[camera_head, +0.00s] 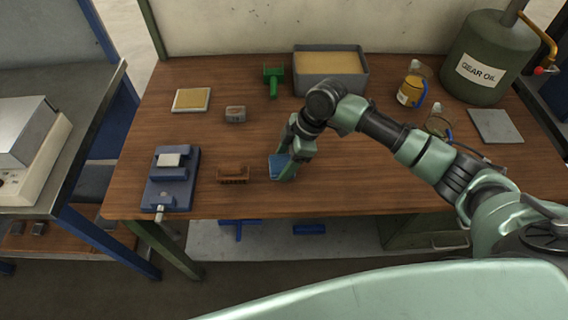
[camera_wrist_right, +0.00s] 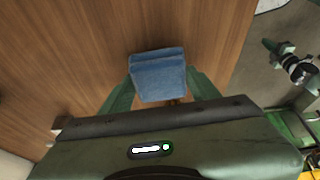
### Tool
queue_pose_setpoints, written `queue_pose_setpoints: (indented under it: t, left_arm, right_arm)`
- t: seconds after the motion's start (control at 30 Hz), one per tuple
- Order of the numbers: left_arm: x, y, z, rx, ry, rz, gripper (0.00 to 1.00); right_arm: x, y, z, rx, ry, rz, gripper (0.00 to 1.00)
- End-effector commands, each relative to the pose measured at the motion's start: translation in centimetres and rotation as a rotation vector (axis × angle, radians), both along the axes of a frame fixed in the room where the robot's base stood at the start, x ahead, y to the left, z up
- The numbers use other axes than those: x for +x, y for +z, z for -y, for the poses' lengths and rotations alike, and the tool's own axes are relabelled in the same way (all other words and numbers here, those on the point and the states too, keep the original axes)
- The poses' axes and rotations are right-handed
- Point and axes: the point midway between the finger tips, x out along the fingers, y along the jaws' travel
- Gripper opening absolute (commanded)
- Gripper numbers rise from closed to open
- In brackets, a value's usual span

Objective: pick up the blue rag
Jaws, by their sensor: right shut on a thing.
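The blue rag (camera_head: 276,166) is a small folded cloth at the front middle of the wooden table. My right gripper (camera_head: 283,172) reaches down over it and is shut on it. In the right wrist view the rag (camera_wrist_right: 158,75) sits between the two green fingers (camera_wrist_right: 160,92), against the wood behind it. I cannot tell whether it touches the table. My left gripper is in neither view.
A brown brush-like block (camera_head: 233,174) and a blue vise (camera_head: 171,180) lie left of the rag. A grey bin (camera_head: 331,88), a green tool (camera_head: 273,80) and a gear oil drum (camera_head: 483,62) stand farther back. The table (camera_head: 330,195) right of the gripper is clear.

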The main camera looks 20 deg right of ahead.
Motion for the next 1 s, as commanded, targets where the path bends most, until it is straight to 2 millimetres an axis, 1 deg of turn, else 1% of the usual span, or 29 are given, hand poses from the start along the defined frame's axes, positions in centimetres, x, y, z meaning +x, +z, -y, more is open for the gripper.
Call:
queue_pose_setpoints:
  t: [0.17,0.27,0.4,0.5,0.6,0.7,0.8,0.9,1.0]
  left_arm:
    - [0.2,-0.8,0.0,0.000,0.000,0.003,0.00]
    - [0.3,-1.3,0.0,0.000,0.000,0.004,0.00]
    - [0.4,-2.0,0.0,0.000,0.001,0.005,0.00]
    - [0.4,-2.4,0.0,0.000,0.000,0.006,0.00]
    - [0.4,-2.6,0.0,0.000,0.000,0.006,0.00]
    - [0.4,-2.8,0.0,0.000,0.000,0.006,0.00]
    - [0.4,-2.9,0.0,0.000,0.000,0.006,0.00]
    - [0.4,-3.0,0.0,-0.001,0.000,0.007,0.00]
    - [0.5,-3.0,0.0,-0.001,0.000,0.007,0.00]
  right_arm:
    - [0.1,3.1,0.0,0.000,0.003,0.007,0.21]
    - [0.2,5.8,0.0,0.000,0.003,0.009,0.21]
    - [0.2,10.1,0.0,0.001,0.003,0.009,0.21]
    - [0.1,12.9,0.0,0.001,0.002,0.008,0.21]
    - [0.1,15.1,0.0,0.001,0.002,0.006,0.21]
    - [0.1,16.8,0.0,0.000,0.002,0.004,0.21]
    - [0.0,18.0,0.0,0.001,0.001,0.001,0.21]
    - [0.0,18.6,0.0,0.000,0.001,0.000,0.21]
    - [0.0,18.8,0.0,0.000,0.001,-0.001,0.21]
